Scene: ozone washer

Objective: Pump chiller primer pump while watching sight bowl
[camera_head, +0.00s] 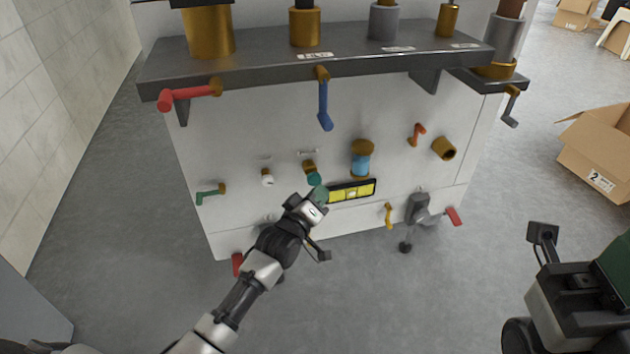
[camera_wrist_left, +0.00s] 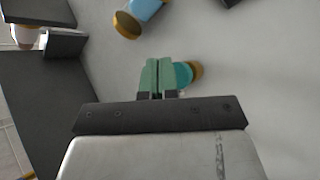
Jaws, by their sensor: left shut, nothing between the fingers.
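A teal-capped brass plunger (camera_head: 312,174), which looks like the primer pump, sticks out of the white panel. It also shows in the left wrist view (camera_wrist_left: 184,74). The sight bowl (camera_head: 361,160), blue glass between brass caps, is on the panel to its right; part of it shows at the top of the left wrist view (camera_wrist_left: 145,8). My left gripper (camera_head: 319,194) has its green fingers (camera_wrist_left: 158,76) shut with nothing between them. They are right beside the teal cap; I cannot tell whether they touch it.
A yellow-marked black plate (camera_head: 352,191) is just right of my left gripper. Handles surround it: green (camera_head: 210,193), blue (camera_head: 324,106), yellow (camera_head: 388,215), red (camera_head: 190,94). A dark shelf (camera_head: 330,62) overhangs the panel. Cardboard box (camera_head: 600,150) at right; floor in front is open.

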